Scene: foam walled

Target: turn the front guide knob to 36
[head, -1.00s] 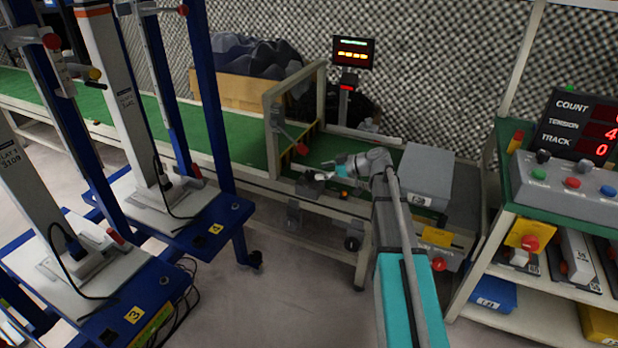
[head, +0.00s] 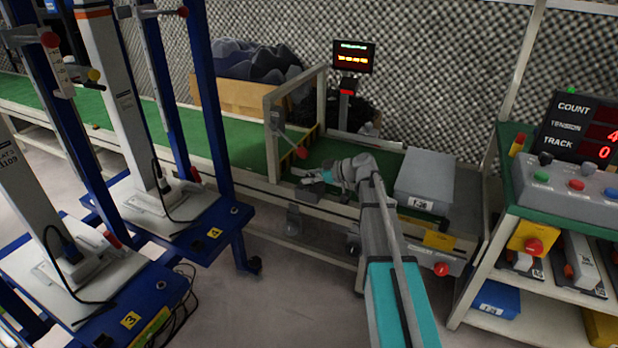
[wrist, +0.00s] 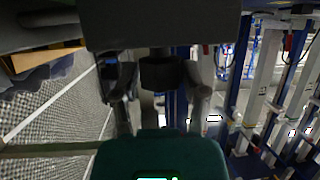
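Two dark knob-like parts hang on the near side of the green conveyor (head: 240,150): one below its front rail (head: 293,220), the other farther right (head: 353,245). I cannot tell which is the front guide knob, and no scale or number on either is readable. My gripper (head: 312,178) is above the conveyor's near edge, just right of the pale gate frame, apart from both parts. In the wrist view my gripper (wrist: 163,115) has its two fingers spread, with nothing seen between them. No knob is recognisable in the wrist view.
A grey box (head: 425,180) stands right of my arm. A display (head: 353,56) rises behind the conveyor. A rack with a count, tension and track panel (head: 585,125) stands at the right. Blue-framed posts (head: 210,100) stand at the left. Floor is clear in front.

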